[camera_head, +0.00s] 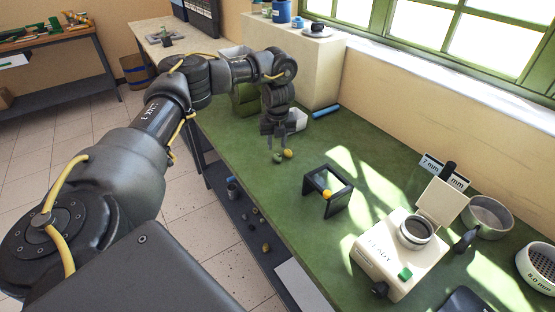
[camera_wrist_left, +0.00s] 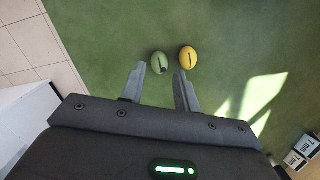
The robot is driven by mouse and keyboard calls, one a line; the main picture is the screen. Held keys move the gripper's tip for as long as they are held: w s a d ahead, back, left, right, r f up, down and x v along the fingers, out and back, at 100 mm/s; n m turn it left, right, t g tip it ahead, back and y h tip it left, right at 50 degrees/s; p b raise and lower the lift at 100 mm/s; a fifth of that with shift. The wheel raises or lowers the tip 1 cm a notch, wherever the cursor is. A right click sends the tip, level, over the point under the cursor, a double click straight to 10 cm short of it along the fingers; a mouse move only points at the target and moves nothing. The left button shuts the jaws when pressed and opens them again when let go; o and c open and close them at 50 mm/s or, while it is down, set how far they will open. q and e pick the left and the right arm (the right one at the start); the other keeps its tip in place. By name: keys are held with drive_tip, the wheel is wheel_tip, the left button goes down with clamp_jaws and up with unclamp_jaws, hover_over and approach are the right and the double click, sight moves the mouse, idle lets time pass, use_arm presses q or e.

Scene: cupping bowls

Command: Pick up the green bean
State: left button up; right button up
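The green bean (camera_wrist_left: 159,62) lies on the green tabletop in the left wrist view, beside a yellow bean (camera_wrist_left: 188,57) to its right with a small gap. In the head view the green bean (camera_head: 277,158) is just below my left gripper (camera_head: 279,150), with the yellow bean (camera_head: 288,153) beside it. In the left wrist view my left gripper (camera_wrist_left: 158,84) is open and empty, its two fingertips apart. The green bean sits just beyond the fingertips, roughly between their lines. The yellow bean is beyond the right finger. My right gripper is not in view.
A small dark stand (camera_head: 341,191) with a yellow bean (camera_head: 327,194) stands nearer on the green table (camera_head: 235,133). A cream device (camera_head: 385,263), a metal bowl (camera_head: 488,217) and a white sieve (camera_head: 540,266) are at the right. The table's left edge lies close to the beans.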

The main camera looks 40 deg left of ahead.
sight(277, 156)
use_arm(q)
drive_tip(key=shift+s+d+f, duration=0.2)
drive_tip(key=shift+f, duration=0.2)
wheel_tip(277, 156, down, 4)
drive_tip(key=shift+w+f+p, duration=0.15)
drive_tip(key=shift+p, duration=0.35)
drive_tip(key=c, duration=0.6)
